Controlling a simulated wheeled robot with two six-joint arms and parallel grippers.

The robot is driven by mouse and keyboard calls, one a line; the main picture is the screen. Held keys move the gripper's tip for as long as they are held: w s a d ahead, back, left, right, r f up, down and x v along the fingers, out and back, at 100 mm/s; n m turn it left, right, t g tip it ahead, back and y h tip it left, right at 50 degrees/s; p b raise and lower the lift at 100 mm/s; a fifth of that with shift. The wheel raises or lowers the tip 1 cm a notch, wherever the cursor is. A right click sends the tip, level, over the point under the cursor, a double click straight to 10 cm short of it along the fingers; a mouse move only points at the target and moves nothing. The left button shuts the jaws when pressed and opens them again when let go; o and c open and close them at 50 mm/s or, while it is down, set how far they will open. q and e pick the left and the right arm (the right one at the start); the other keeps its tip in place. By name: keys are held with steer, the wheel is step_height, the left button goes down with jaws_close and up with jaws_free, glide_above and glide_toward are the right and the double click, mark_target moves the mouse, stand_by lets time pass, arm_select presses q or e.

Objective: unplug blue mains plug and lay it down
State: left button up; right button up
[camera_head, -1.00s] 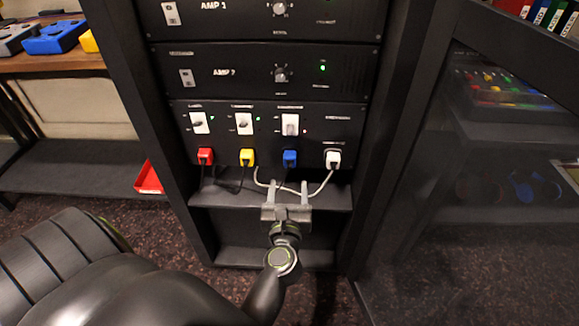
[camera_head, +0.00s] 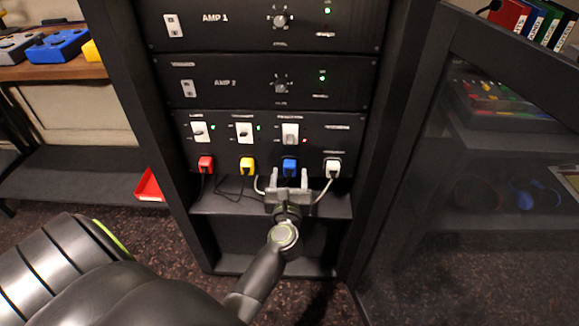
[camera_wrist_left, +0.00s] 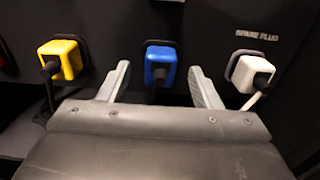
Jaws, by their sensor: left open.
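The blue mains plug (camera_head: 289,168) sits in its socket in the lowest rack panel (camera_head: 320,140), between the yellow plug (camera_head: 247,164) and the white plug (camera_head: 332,167). My left gripper (camera_head: 289,174) is open just below and in front of it. In the left wrist view the blue plug (camera_wrist_left: 160,65) shows between the two spread fingers of my left gripper (camera_wrist_left: 160,80), apart from both. Its dark cable runs down behind the gripper and is mostly hidden. My right gripper is not in view.
A red plug (camera_head: 205,163) sits left of the yellow one. Cables hang over the rack shelf (camera_head: 225,207) below. A rack switch (camera_head: 290,134) is above the blue plug. A dark glass door (camera_head: 480,200) stands at the right.

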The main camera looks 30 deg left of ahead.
mark_target(290, 172)
arm_select(q)
steer(key=shift+x, duration=0.95)
stand_by(0.6)
jaws_close()
steer(key=shift+v, duration=3)
